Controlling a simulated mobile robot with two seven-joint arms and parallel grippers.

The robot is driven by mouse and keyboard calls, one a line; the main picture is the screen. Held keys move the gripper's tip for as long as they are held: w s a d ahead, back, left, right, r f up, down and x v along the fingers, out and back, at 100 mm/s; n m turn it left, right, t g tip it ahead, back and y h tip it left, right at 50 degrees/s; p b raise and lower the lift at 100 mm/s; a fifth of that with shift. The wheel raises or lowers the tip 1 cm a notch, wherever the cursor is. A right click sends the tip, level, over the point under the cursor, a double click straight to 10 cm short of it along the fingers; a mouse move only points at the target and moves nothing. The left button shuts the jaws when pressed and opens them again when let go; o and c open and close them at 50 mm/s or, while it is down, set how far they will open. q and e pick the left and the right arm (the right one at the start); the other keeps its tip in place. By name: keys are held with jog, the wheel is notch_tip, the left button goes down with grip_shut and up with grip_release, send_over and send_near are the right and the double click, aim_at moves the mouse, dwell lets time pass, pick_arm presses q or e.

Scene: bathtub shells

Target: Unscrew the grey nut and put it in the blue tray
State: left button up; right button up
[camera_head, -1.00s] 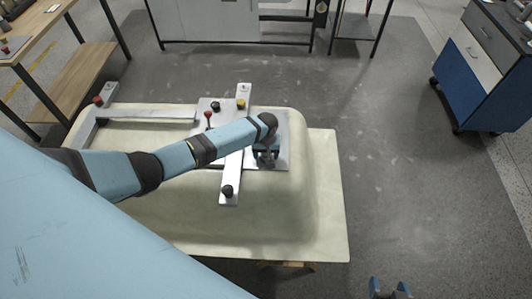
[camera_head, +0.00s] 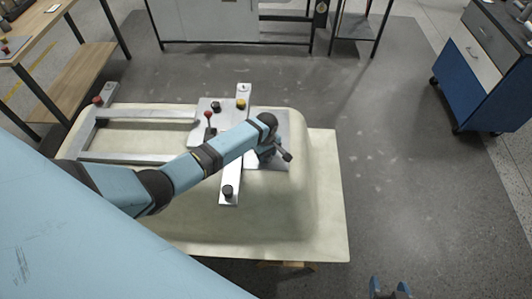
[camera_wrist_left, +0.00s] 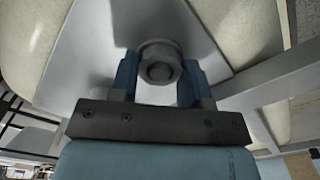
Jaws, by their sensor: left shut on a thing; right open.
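The grey nut (camera_wrist_left: 160,66) shows in the left wrist view between the two blue fingers of my left gripper (camera_wrist_left: 158,76), which is shut on it. A pale metal plate lies behind the nut. In the head view my left gripper (camera_head: 268,152) is over the right part of the metal plate (camera_head: 203,103) on the tub shell, and my own wrist hides the nut there. My right gripper (camera_head: 390,289) is at the bottom edge of the head view, with its blue fingers apart and empty. I cannot make out the blue tray in either view.
The cream tub shell (camera_head: 280,232) carries a long metal bar (camera_head: 236,170) with a black knob (camera_head: 228,191) and a yellow knob (camera_head: 241,104). A red-topped lever (camera_head: 208,115) stands near. A blue cabinet (camera_head: 470,95) is at right. The floor between is clear.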

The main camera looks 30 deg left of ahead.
pick_arm(q)
jog(key=n, duration=0.6)
jog(key=o, duration=1.1)
jog(key=shift+c, duration=0.9)
jog(key=m, duration=1.3)
jog(key=shift+c, duration=0.2)
